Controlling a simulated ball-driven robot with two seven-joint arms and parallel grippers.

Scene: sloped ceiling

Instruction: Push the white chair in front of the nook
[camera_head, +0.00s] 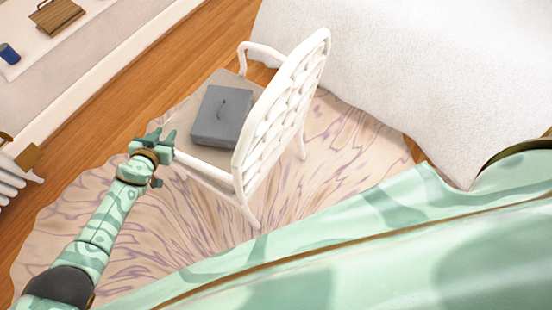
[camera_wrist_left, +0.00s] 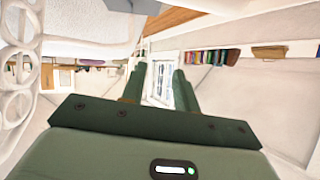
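The white chair (camera_head: 283,103) stands upright on the rug, with a latticed back, a beige seat and curved arms. A grey box or cushion (camera_head: 221,116) lies on its seat. My left gripper (camera_head: 162,137) is beside the front left corner of the seat in the head view. Its two dark green fingers are apart with nothing between them, as the left wrist view also shows (camera_wrist_left: 159,88). White chair lattice (camera_wrist_left: 16,92) appears at the left edge of the wrist view. I cannot tell whether the gripper touches the chair. My right gripper is not in view. I cannot identify the nook for certain.
A white ledge (camera_head: 95,42) at the upper left holds a wooden tray (camera_head: 57,15) and a blue cup (camera_head: 9,53). A white radiator (camera_head: 14,176) is at the left edge. A white bed-like surface (camera_head: 400,60) fills the upper right. Bare wood floor (camera_head: 150,80) runs between ledge and rug (camera_head: 110,210).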

